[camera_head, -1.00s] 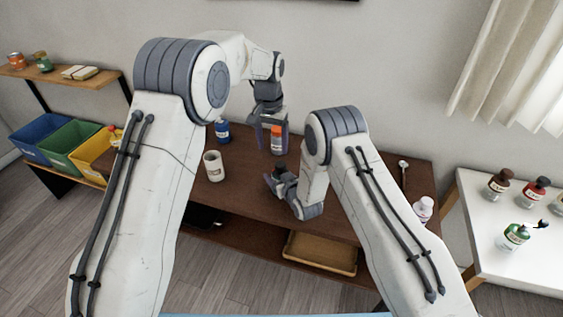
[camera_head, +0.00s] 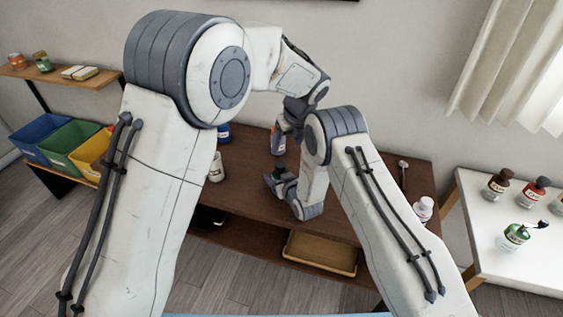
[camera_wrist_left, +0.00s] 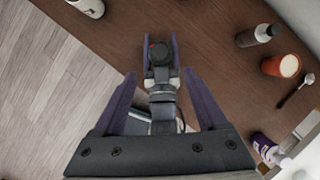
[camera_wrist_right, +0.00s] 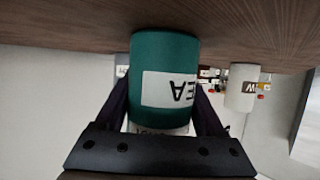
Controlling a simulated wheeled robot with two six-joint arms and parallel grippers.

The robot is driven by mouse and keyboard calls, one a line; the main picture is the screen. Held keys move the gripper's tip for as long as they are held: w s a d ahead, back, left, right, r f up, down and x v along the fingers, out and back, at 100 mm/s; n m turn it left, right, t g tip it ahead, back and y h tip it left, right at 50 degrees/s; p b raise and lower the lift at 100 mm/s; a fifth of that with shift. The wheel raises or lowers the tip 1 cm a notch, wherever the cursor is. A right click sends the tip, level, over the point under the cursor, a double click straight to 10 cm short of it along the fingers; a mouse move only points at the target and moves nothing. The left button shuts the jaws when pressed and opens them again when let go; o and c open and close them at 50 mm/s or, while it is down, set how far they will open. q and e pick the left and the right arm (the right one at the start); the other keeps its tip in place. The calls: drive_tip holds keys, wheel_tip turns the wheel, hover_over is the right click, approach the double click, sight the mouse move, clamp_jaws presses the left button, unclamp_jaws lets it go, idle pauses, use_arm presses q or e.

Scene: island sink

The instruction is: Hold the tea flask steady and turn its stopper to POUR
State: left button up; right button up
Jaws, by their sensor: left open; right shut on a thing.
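The tea flask is a green cylinder (camera_wrist_right: 164,62) in the right wrist view, with a white label whose letters show upside down. It stands on the brown table between the fingers of my right gripper (camera_wrist_right: 163,100), which is shut on it. From above, in the left wrist view, its dark round stopper (camera_wrist_left: 158,53) with a small red mark shows between the right gripper's fingertips. My left gripper (camera_wrist_left: 159,78) is open, its fingers spread either side of the right gripper, above and short of the stopper. In the head view the flask is mostly hidden; its dark top (camera_head: 279,168) shows.
A white mug (camera_head: 217,167) is partly behind my left arm.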

sight(280, 164)
use_arm(q)
drive_tip(key=x, duration=1.2)
clamp_jaws()
